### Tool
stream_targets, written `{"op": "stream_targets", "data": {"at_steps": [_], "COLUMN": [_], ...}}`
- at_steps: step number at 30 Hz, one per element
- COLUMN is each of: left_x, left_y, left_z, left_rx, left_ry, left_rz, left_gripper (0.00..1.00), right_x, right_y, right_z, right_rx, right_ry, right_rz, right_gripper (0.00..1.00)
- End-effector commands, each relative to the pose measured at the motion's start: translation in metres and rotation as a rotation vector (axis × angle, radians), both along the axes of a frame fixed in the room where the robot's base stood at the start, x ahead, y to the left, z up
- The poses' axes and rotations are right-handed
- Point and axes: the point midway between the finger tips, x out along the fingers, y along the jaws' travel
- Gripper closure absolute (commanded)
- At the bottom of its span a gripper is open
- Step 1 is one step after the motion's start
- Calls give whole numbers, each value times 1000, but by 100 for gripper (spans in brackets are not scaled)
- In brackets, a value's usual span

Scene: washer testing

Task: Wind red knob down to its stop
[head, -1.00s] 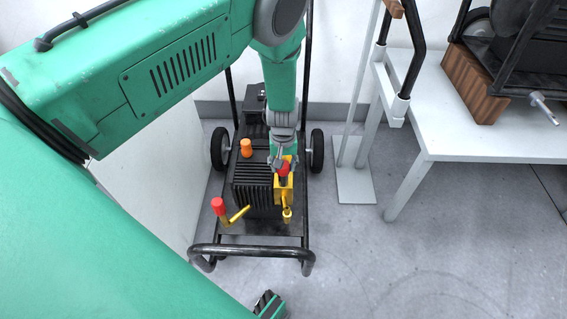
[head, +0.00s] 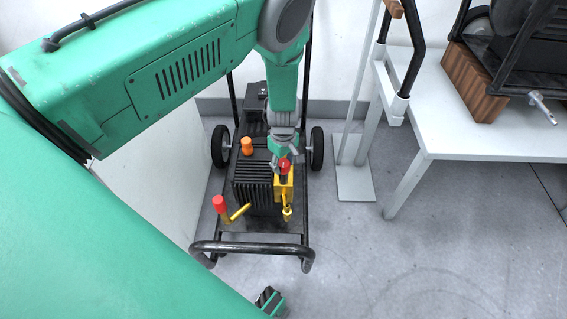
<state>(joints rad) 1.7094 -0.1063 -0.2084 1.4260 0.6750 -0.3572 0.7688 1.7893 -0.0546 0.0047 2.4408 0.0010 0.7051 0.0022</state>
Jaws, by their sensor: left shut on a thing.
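The red knob (head: 284,166) sits on top of the yellow valve block (head: 284,187) on the wheeled washer (head: 252,180). My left gripper (head: 283,158) comes down on it from above and is shut on it. The fingers partly cover the knob, and its thread is too small to see. The tip of my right gripper (head: 270,300) shows at the bottom edge, apart from the washer; whether it is open or shut cannot be told.
A red-tipped yellow lever (head: 220,204) and an orange cap (head: 247,145) stand close by on the washer. Its black handle bar (head: 250,248) is in front. A white table (head: 490,135) stands at right.

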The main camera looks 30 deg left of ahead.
Motion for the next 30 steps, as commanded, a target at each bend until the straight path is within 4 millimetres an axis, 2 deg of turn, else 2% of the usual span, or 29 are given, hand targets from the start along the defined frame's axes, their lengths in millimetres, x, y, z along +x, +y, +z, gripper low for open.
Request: {"op": "stream_targets", "data": {"at_steps": [15, 16, 17, 18, 26, 30], "left_x": [2, 2, 2, 2, 1, 1], "left_y": [-2, -2, -2, -2, -1, -1], "left_z": [0, 0, 0, 0, 0, 8], "left_rx": [-2, -2, -2, -2, -1, 0], "left_ry": [-4, -4, -4, -4, -2, -2], "left_rz": [21, 21, 21, 20, 19, 19], "left_gripper": [93, 61, 51, 44, 44, 44], "right_x": [0, 0, 0, 0, 0, -2], "right_y": [0, 0, 0, 0, 0, 0], "right_z": [0, 0, 0, 0, 0, 1], "right_rx": [0, 0, 0, 0, 0, 0], "right_ry": [0, 0, 0, 0, 0, -3], "right_rz": [0, 0, 0, 0, 0, 0], "right_gripper": [100, 100, 100, 100, 100, 100]}}
